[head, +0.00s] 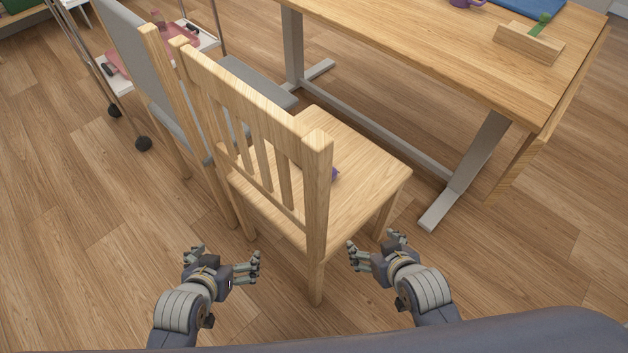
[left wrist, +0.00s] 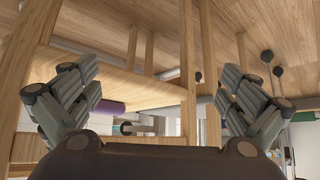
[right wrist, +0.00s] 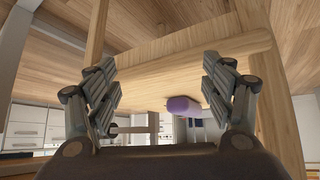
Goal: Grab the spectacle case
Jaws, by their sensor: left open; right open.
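A purple object, likely the spectacle case (head: 335,174), lies on the seat of the wooden chair (head: 365,165), mostly hidden behind the chair's backrest in the head view. Its rounded purple end shows in the right wrist view (right wrist: 183,104), framed between the fingers but apart from them. A purple piece also shows in the left wrist view (left wrist: 110,107), partly behind the left-hand fingers. My left gripper (head: 227,257) is open and empty, left of the chair's near post. My right gripper (head: 375,245) is open and empty, right of that post.
The chair's slatted backrest (head: 255,130) stands between my grippers and the seat. A grey-padded chair (head: 150,95) stands left beside it. A wooden table (head: 420,50) with a wooden block (head: 528,43) is beyond. A wheeled cart (head: 125,85) is back left. Floor at front left is clear.

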